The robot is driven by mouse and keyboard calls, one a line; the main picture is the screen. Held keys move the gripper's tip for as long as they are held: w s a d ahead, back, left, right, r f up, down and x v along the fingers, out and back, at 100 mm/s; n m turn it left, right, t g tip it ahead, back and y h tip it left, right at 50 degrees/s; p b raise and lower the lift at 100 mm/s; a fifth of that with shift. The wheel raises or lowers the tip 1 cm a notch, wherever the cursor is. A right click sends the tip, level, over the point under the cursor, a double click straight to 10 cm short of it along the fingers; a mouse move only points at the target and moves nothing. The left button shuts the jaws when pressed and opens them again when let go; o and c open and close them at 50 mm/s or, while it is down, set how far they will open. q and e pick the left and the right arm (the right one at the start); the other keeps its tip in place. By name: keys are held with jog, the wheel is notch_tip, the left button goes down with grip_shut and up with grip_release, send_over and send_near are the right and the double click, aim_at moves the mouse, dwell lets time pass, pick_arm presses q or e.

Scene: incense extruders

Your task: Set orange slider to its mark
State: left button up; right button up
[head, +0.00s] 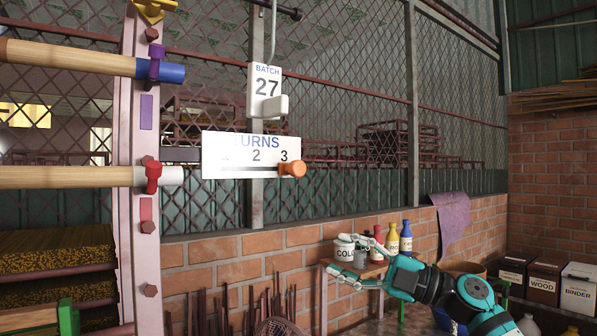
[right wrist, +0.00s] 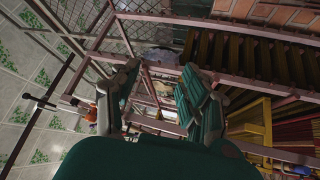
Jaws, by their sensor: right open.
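The orange slider (head: 292,169) is a round knob at the right end of a white TURNS panel (head: 230,160), just below and right of the numeral 3. The numerals 2 and 3 are readable; the left part of the panel is washed out. I cannot make out a separate target mark. My right gripper (head: 341,259) is open and empty, below and right of the panel and well apart from the slider. Its spread fingers (right wrist: 158,95) also show in the right wrist view, with nothing between them. My left gripper is out of view.
A white BATCH 27 card (head: 266,88) hangs above the panel on a mesh fence. A pink post (head: 137,200) with blue-ended and white-ended rollers stands left. Labelled bins (head: 579,287) stand far right.

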jog(key=s+a+r+n+g+h, duration=0.25)
jog(key=s+r+n, duration=0.35)
jog(key=s+r, duration=0.6)
jog(key=t+h, duration=0.6)
jog(key=h, duration=0.2)
send_near(300, 168)
jog(key=shift+y, duration=0.25)
jog(key=p+x, duration=0.5)
jog(key=x, duration=0.4)
jog(key=shift+w+f, duration=0.15)
jog(key=shift+w, duration=0.15)
jog(key=shift+w+a+f+p, duration=0.2)
jog(key=shift+w+a+p, duration=0.1)
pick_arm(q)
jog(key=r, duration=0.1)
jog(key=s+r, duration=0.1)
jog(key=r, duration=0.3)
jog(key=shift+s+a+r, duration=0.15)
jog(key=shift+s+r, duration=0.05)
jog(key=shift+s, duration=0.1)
pick_arm(e)
grip_shut()
